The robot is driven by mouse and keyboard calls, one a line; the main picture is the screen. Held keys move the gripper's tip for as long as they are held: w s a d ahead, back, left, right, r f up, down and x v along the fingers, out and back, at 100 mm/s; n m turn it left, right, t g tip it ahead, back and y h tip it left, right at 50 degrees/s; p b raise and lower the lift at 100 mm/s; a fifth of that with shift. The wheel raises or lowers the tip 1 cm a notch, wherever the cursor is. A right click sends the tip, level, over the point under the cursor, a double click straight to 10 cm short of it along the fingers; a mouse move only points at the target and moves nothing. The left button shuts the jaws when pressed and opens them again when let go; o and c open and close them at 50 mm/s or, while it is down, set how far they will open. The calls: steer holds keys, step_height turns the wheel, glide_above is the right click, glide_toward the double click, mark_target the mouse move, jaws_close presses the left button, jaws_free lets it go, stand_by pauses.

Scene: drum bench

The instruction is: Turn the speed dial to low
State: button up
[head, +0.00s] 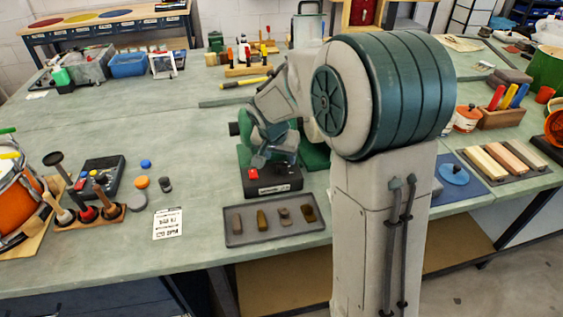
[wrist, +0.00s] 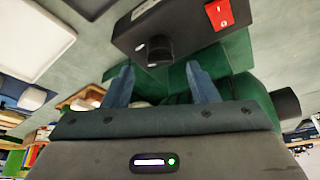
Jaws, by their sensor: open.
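The speed dial (wrist: 158,48) is a black round knob on the face of a dark control box (wrist: 188,28) in the wrist view. A small pale mark lies beside it, but I cannot read the dial's setting. The box carries a red rocker switch (wrist: 219,14); the box (head: 275,182) and switch (head: 253,173) also show in the head view, where I cannot make out the dial. My gripper (wrist: 159,68) is open and empty, its two blue-grey fingers pointing toward the box, one to each side of the dial with gaps between.
Green machine parts (head: 314,157) stand behind the box. A grey tray (head: 240,240) with several small blocks lies in front of it. A printed sheet (head: 167,224) and a wooden stand with plungers (head: 91,218) are to the left.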

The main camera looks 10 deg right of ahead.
mark_target(282, 163)
steer(key=shift+x, duration=2.35)
steer(key=c, duration=1)
